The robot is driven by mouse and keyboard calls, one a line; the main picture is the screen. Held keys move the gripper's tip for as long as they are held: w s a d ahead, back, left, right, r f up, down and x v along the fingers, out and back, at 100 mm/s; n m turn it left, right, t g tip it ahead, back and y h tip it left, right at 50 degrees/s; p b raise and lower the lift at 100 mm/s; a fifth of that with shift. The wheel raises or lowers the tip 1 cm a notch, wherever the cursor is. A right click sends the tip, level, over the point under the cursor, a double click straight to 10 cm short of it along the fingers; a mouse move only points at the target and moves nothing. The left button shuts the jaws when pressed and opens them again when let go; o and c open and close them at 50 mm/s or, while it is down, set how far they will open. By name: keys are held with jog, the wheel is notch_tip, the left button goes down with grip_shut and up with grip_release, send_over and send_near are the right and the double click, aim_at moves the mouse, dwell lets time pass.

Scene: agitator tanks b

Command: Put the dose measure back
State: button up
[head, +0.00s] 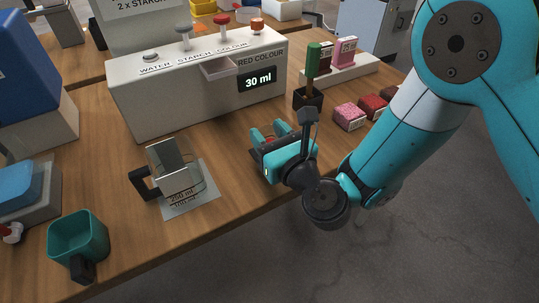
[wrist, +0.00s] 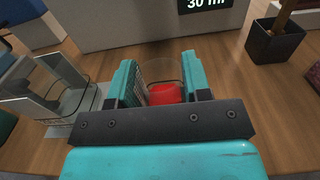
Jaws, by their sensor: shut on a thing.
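My gripper (wrist: 160,80) is shut on a small clear cup (wrist: 162,72) with red in its bottom, which looks like the dose measure. The fingers stand on either side of its wall. In the head view, my gripper (head: 270,138) is low over the wooden table, in front of the white dispenser (head: 200,85); the cup is mostly hidden there. I cannot tell whether the cup touches the table. The dispenser's display (head: 258,80) reads 30 ml, beside the words RED COLOUR.
A clear jug (head: 178,165) with a dark handle stands on a marked plate (head: 192,204) left of my gripper. A teal mug (head: 78,238) is at the front left. A dark pot (head: 308,97) and several small boxes (head: 349,117) are to the right. Bare table lies between jug and gripper.

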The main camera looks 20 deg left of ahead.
jog(key=shift+f+b, duration=1.3)
jog(key=shift+f, duration=0.6)
jog(key=shift+f, duration=0.15)
jog(key=o, duration=1)
jog(key=shift+o, duration=0.2)
jog(key=shift+s, duration=0.1)
